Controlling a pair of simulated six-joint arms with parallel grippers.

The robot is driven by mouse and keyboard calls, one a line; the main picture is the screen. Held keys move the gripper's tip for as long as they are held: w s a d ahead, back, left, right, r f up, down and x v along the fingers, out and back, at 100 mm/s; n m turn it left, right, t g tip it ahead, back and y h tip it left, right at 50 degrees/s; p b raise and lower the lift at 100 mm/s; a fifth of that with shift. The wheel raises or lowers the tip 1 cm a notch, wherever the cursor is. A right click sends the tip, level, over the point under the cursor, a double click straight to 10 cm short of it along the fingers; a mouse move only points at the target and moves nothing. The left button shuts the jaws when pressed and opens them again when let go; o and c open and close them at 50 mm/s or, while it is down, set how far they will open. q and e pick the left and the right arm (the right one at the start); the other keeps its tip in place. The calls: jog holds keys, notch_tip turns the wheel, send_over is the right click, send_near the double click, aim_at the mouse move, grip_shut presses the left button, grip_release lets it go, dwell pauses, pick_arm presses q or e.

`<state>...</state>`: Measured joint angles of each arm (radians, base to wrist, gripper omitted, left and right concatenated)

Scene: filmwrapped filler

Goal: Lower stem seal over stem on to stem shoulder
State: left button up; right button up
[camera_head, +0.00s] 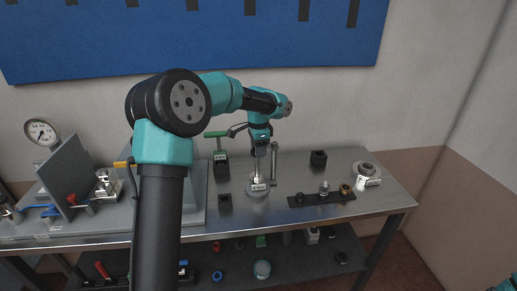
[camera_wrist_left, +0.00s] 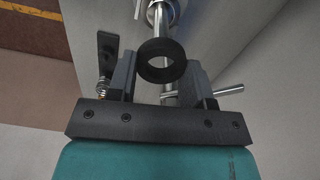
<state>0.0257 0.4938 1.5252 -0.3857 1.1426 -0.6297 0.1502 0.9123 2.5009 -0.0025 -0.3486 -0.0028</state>
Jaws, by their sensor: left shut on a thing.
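My left gripper (camera_head: 260,146) is over the bench, above a small pale fixture (camera_head: 257,188) with a label on its front. A thin upright silver stem (camera_head: 258,166) rises from this fixture towards the gripper. In the left wrist view my left gripper (camera_wrist_left: 162,75) is shut on a black ring, the stem seal (camera_wrist_left: 152,71). Silver metal of the stem (camera_wrist_left: 167,97) shows close to the ring. I cannot tell whether the ring is around the stem or only in line with it. The stem shoulder is not clear.
A taller metal post (camera_head: 274,163) stands close to the right of the fixture. A green-handled tool (camera_head: 221,158) and a black block (camera_head: 225,201) are at its left. A dark strip (camera_head: 321,199) with small parts lies at right. The front bench edge is mostly clear.

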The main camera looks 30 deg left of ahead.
aim_at(259, 174)
pick_arm(q)
jog(key=shift+f, duration=4)
dwell(0.6)
jog(key=shift+r, duration=0.2)
jog(key=shift+r, duration=3.45)
